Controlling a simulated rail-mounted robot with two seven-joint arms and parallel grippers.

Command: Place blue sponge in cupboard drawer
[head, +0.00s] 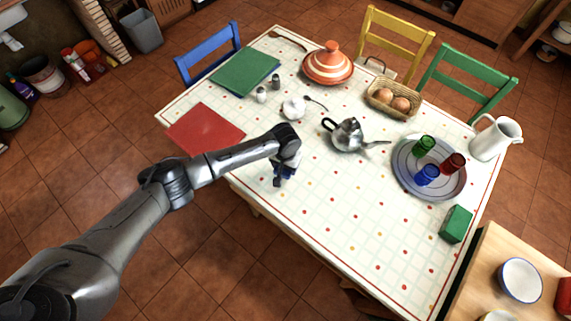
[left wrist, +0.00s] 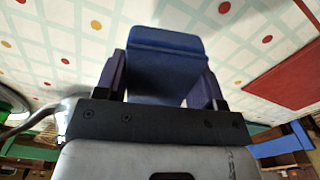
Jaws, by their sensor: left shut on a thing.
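My left gripper (head: 284,181) is over the near-left part of the table, left of the kettle. In the left wrist view the left gripper (left wrist: 163,72) is shut on the blue sponge (left wrist: 166,42), with a dark finger on each side of it. In the head view the sponge is mostly hidden by the gripper. I cannot make out which piece of furniture has the cupboard drawer. My right gripper is not in view.
The table (head: 330,235) has free room at its near side. It bears a metal kettle (head: 346,134), a round tray (head: 405,183) with three glasses, a green block (head: 456,224), a white jug (head: 495,138) and a red placemat (head: 205,130). A wooden counter (head: 490,275) stands bottom right.

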